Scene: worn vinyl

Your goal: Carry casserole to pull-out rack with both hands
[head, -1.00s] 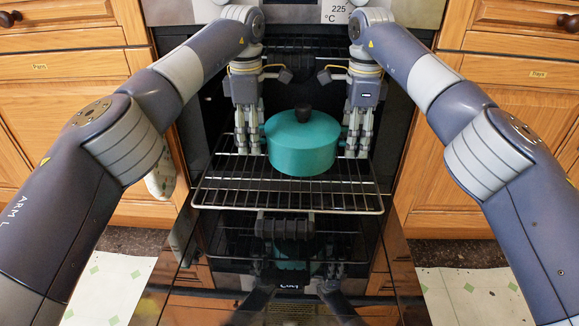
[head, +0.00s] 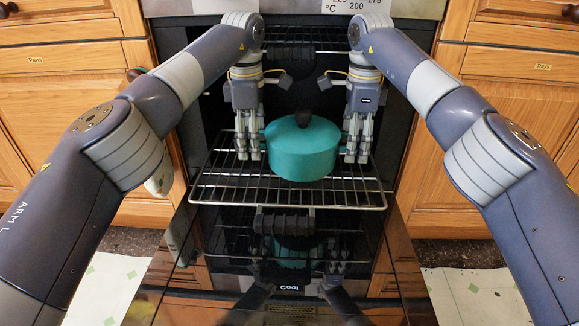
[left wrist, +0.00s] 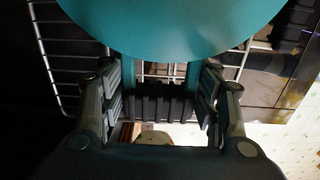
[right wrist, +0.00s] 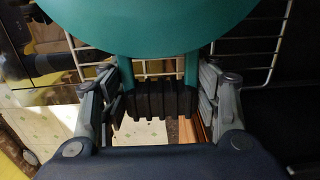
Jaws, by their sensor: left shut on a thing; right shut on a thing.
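The casserole (head: 302,152) is a teal lidded pot with a dark knob, upright in front of the open oven. In the head view it shows over the pull-out rack (head: 285,202), a wire grid extended from the oven. I cannot tell whether its base touches the wires. My left gripper (head: 248,152) is at the pot's left side and my right gripper (head: 357,155) at its right, both pointing down. The wrist views show each shut on a side handle with a dark ribbed grip (left wrist: 160,104), also seen in the right wrist view (right wrist: 163,100). The pot's underside is hidden.
The glossy oven door (head: 285,310) is lowered below the rack and reflects the scene. Wooden cabinets (head: 65,90) flank the oven closely on both sides. A light patterned floor (head: 105,285) shows at the lower corners.

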